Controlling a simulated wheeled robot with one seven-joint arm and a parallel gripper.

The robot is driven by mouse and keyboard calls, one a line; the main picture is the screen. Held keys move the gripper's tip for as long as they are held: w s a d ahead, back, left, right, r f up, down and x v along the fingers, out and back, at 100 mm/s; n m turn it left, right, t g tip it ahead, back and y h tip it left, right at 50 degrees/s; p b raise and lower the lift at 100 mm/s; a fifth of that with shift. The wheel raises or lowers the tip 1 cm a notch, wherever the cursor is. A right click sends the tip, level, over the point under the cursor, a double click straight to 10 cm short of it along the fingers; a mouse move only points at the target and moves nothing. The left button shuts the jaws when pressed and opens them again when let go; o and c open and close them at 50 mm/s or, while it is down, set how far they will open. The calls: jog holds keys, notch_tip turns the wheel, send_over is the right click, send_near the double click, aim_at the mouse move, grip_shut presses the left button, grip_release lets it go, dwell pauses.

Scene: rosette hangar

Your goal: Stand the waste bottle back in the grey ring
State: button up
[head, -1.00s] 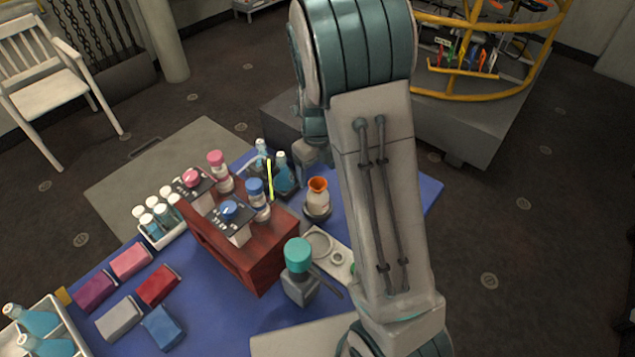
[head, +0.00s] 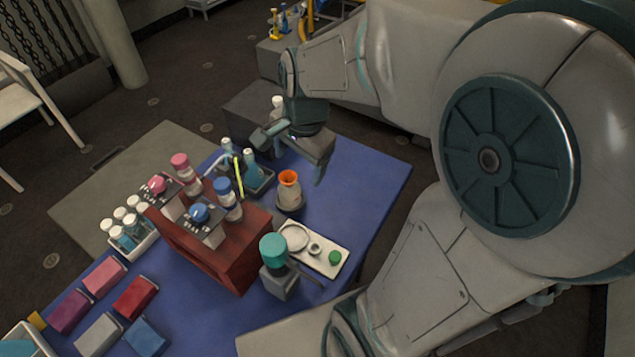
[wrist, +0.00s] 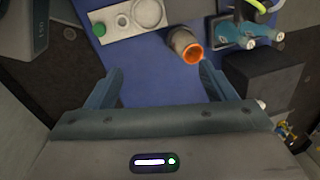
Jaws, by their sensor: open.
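The likely waste bottle, a pale bottle with an orange mouth (head: 288,187), looks upright on the blue table top. A dark grey ring (head: 290,210) shows around its foot; whether it sits fully inside cannot be told. In the wrist view the bottle (wrist: 181,40) lies ahead of the fingers, near the right fingertip, its orange mouth facing the camera. My gripper (head: 292,158) hangs over the table's far side, behind the bottle. In the wrist view my gripper (wrist: 160,69) is open, with nothing between its fingers.
A white tray (head: 328,262) with round recesses and a green cap lies in front of the bottle. A teal-topped grey device (head: 279,272) stands beside it. A red rack (head: 222,262) and a dark holder (head: 262,182) with blue bottles stand left. The blue table's right side is clear.

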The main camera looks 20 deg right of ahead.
jog(key=s+r+n+t, duration=0.1)
jog(key=s+r+n, duration=0.1)
jog(key=s+n, duration=0.6)
jog(key=shift+s+d+r+n+h, duration=0.2)
jog(key=shift+s+n+h, duration=0.2)
jog(key=shift+n, duration=1.8)
